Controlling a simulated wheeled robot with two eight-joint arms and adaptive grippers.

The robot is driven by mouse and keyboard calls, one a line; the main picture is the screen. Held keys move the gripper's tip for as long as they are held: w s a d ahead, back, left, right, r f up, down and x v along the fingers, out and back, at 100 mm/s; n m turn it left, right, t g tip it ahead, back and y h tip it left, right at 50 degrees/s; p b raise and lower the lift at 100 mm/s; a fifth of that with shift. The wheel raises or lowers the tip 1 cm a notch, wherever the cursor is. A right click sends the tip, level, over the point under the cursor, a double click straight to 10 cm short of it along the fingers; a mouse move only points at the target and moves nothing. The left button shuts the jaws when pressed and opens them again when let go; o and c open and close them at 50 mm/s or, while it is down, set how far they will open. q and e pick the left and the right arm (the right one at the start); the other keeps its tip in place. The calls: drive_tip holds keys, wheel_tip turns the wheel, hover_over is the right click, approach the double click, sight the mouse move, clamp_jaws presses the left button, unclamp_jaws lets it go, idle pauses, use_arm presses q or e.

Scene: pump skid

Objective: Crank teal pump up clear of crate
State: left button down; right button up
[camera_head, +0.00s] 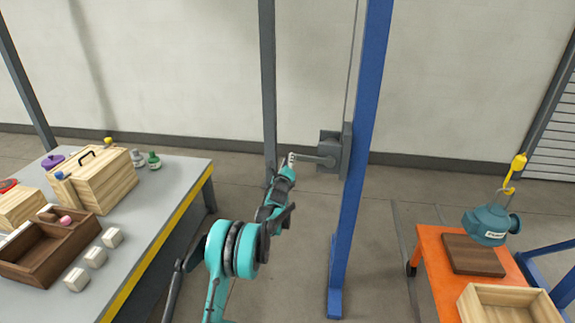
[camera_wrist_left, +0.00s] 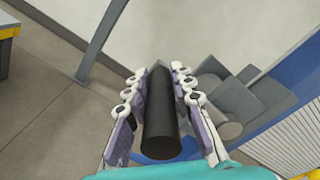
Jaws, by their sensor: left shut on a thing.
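The teal pump (camera_head: 490,225) hangs from a yellow hook (camera_head: 516,168) at the right, over an orange cart (camera_head: 437,268). A light wooden crate (camera_head: 500,303) stands on the cart in front of the pump; the pump shows above and behind its rim. A grey winch with a crank arm (camera_head: 318,159) is mounted on the blue post (camera_head: 359,160). My left gripper (camera_head: 290,165) is at the crank's free end. In the left wrist view its fingers are shut around the dark cylindrical crank handle (camera_wrist_left: 160,115), with the grey winch (camera_wrist_left: 235,100) beside it. My right gripper is not in view.
A dark wooden board (camera_head: 473,256) lies on the cart below the pump. At the left, a grey table (camera_head: 160,195) with a yellow edge holds wooden boxes, bottles and several pale blocks. A grey post (camera_head: 268,80) stands behind my left arm.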

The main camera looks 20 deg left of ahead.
use_arm(q)
drive_tip(key=shift+w+d+r, duration=0.1)
drive_tip(key=shift+d+r, duration=0.4)
drive_tip(key=c, duration=1.5)
unclamp_jaws()
drive_tip(key=shift+o, duration=1)
drive_tip(key=shift+d+r, duration=0.1)
drive_tip(key=shift+d, duration=0.2)
drive_tip(key=shift+a, duration=0.3)
drive_tip(key=v, duration=1.2)
